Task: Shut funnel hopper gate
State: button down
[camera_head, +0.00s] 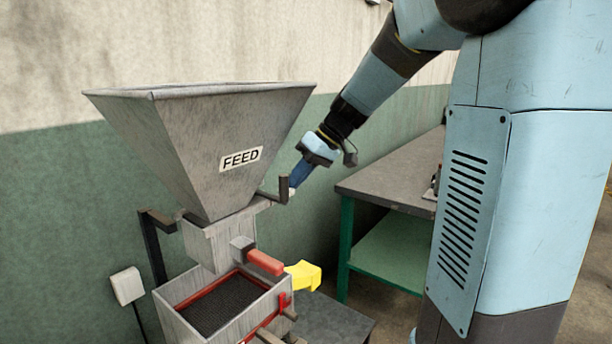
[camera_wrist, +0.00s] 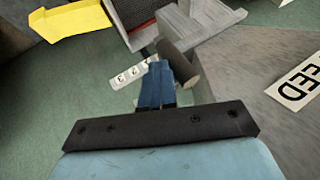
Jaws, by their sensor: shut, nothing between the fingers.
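The grey metal funnel hopper (camera_head: 215,140) carries a FEED label (camera_head: 240,159). A bar runs from its neck to a dark upright handle (camera_head: 283,189) on the right; I take this to be the gate handle. My gripper (camera_head: 294,188) is shut and empty, reaching in from the upper right with its blue fingers close beside that handle. In the wrist view, the gripper fingertips (camera_wrist: 163,55) are next to the dark cylindrical handle (camera_wrist: 181,65). I cannot tell whether they touch it. The gate plate itself is hidden.
Below the neck are a red-gripped lever (camera_head: 264,262), a yellow spout (camera_head: 303,275) and an open box with dark mesh (camera_head: 222,304). A small numbered white tag (camera_wrist: 130,76) lies beside the fingers. A grey-topped workbench (camera_head: 390,183) stands at right.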

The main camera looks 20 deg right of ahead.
jog(key=shift+s+a+f, duration=0.1)
jog(key=shift+s+a, duration=0.05)
jog(key=shift+a, duration=0.05)
